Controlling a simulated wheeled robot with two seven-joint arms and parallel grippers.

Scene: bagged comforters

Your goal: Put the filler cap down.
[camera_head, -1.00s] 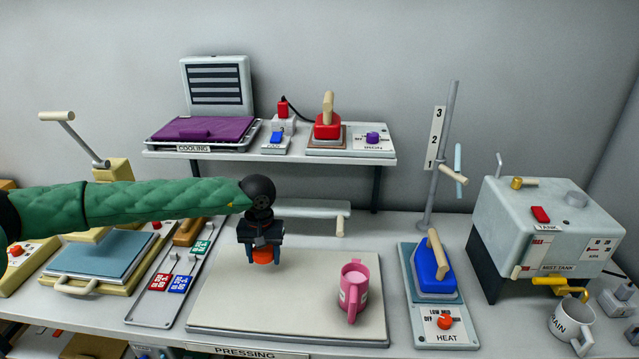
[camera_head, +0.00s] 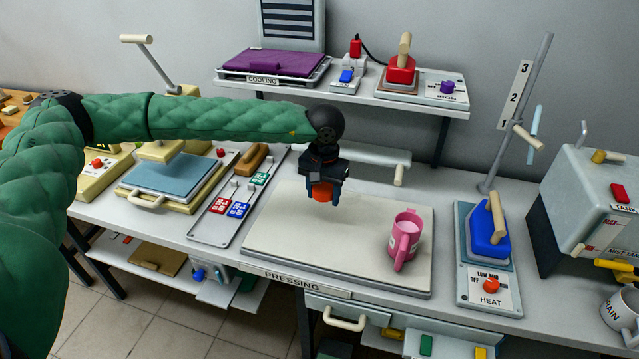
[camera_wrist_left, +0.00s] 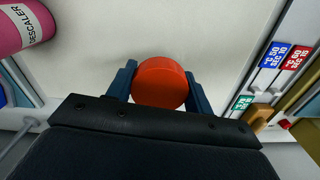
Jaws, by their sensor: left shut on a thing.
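The filler cap (camera_head: 322,192) is a round orange-red piece held above the pale pressing board (camera_head: 290,245). My left gripper (camera_head: 322,196) is shut on it, pointing down over the left-middle part of the board. In the left wrist view the cap (camera_wrist_left: 160,82) sits between the two blue fingers (camera_wrist_left: 160,88), with the board behind it. I cannot tell exactly how high the cap is above the board. My right gripper is not in view.
A pink descaler jug (camera_head: 404,238) stands on the board's right side. A blue iron (camera_head: 488,232) sits on the heat unit to the right. A tray of coloured tags (camera_head: 212,232) lies left of the board. The board's front left is clear.

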